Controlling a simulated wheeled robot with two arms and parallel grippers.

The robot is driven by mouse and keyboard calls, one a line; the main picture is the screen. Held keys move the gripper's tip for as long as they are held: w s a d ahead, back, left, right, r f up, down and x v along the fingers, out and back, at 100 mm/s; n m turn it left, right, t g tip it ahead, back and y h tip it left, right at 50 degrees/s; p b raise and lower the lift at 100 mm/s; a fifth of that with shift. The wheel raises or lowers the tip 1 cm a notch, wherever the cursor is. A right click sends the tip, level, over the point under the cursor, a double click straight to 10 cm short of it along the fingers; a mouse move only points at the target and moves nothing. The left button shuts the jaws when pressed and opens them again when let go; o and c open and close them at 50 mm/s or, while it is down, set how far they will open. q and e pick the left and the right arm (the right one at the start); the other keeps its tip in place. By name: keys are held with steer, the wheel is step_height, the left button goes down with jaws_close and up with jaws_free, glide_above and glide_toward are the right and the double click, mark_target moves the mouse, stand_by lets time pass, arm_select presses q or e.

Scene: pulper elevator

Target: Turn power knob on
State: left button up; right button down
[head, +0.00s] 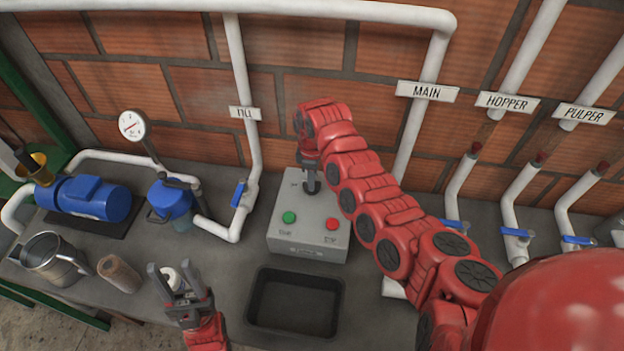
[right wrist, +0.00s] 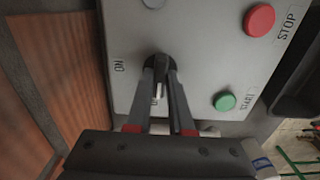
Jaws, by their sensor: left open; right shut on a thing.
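The grey control box (head: 318,216) stands on the counter against the brick wall. Its black power knob (head: 312,184) is at the back of its top face. My right gripper (head: 310,166) reaches down onto the knob from above. In the right wrist view its two fingers (right wrist: 161,75) are closed on the knob (right wrist: 155,62), with a white mark showing between them. The word ON is printed left of the knob there. The fingers hide part of the knob, so I cannot tell which way it points. My left gripper (head: 181,280) is open and empty at the counter's front.
A green START button (head: 289,217) and a red STOP button (head: 332,224) sit on the box in front of the knob. A black tray (head: 258,325) lies before the box. A blue pump (head: 95,199), metal jug (head: 52,262) and brown cylinder (head: 122,276) stand left.

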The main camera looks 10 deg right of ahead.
steer(key=m+b, duration=0.3)
steer(key=shift+w+f, duration=0.1)
steer(key=shift+f, duration=0.1)
steer(key=shift+m+b, duration=0.55)
steer(key=shift+m, duration=0.05)
steer(key=shift+r+m, duration=0.15)
steer(key=shift+m, duration=0.65)
steer(key=shift+r+m, duration=0.1)
steer(key=shift+m, duration=0.9)
steer(key=m, duration=0.4)
steer(key=shift+p, duration=0.3)
steer(key=m, duration=0.6)
steer(key=shift+p, duration=0.3)
